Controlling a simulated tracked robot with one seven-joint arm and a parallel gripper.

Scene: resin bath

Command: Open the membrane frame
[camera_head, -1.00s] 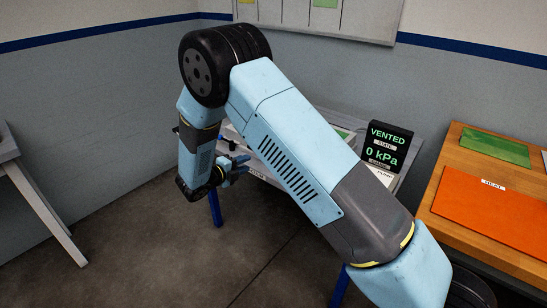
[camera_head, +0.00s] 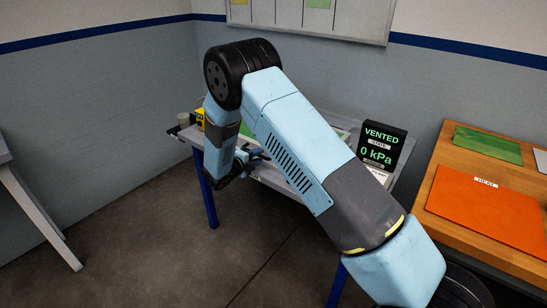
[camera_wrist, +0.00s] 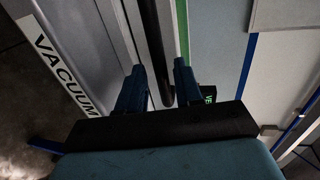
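The vacuum table (camera_head: 272,180) stands behind my arm, which hides most of it. The membrane frame (camera_wrist: 128,25) shows in the wrist view as a grey edge strip beside a dark bar (camera_wrist: 150,30), which looks like its handle. My gripper (camera_wrist: 158,68) is open, with one finger on each side of the bar in the picture. Gaps show between bar and fingers; I cannot tell how deep the bar sits. In the head view my gripper (camera_head: 252,155) is at the table's front edge. The frame's hinge side is hidden.
A display (camera_head: 380,146) reads VENTED, 0 kPa. A wooden bench with an orange HEAT panel (camera_head: 485,208) and a green sheet (camera_head: 488,145) stands at the right. Small containers (camera_head: 199,119) sit at the table's left end. Floor is free in front.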

